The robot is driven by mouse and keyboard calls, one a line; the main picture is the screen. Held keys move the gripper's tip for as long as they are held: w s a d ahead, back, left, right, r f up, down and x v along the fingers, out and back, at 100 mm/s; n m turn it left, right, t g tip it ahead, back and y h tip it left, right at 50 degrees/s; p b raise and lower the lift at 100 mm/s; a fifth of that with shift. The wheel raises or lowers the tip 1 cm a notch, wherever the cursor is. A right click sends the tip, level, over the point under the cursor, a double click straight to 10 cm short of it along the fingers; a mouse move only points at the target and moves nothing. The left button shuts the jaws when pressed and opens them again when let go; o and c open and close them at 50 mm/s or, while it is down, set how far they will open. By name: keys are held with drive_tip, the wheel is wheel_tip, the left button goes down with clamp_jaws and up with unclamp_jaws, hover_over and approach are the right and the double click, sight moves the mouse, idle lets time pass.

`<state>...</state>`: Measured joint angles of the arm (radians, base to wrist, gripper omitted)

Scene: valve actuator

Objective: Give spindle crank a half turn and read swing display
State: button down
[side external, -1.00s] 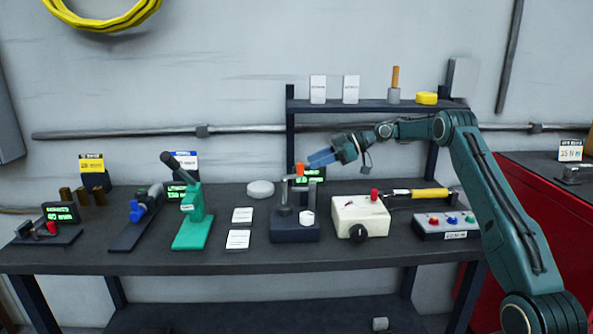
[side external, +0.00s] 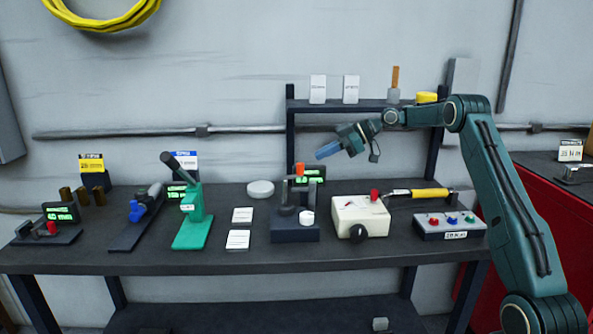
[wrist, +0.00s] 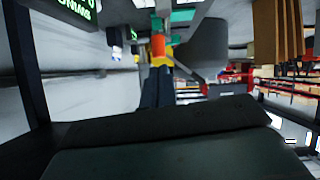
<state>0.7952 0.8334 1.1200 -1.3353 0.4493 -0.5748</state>
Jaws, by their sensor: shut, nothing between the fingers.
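The dark-based device (side external: 295,234) near the middle of the bench has an upright post, a crank arm with an orange knob (side external: 300,169) on top, and a white knob low on its right. A display (side external: 311,174) with green digits stands behind it, too small to read. My gripper (side external: 318,155) has blue fingers, shut and empty, up and to the right of the orange knob and apart from it. In the wrist view, an orange piece (wrist: 157,48) shows at upper middle, with part of a green-lettered display (wrist: 72,8) at top left.
A cream box (side external: 360,214) with a red button and black knob stands right of the device. A button panel (side external: 449,228) is farther right. A green lever press (side external: 192,225) stands left. A shelf (side external: 365,106) runs above, behind my gripper.

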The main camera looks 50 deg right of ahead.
drive_tip(key=s+a+r+n+g+h, duration=0.2)
drive_tip(key=s+r+h, duration=0.3)
drive_tip(key=s, duration=0.3)
drive_tip(key=shift+a+r+n, duration=0.2)
drive_tip(key=shift+a+n, duration=0.25)
drive_tip(key=shift+n, duration=0.45)
drive_tip(key=shift+w+f, duration=0.1)
drive_tip(key=w+a+f, duration=0.1)
drive_tip(key=w+f, duration=0.6)
drive_tip(key=w, duration=0.2)
drive_tip(key=shift+w+a+f, duration=0.15)
drive_tip(key=shift+a+f, duration=0.15)
drive_tip(key=shift+f, duration=0.1)
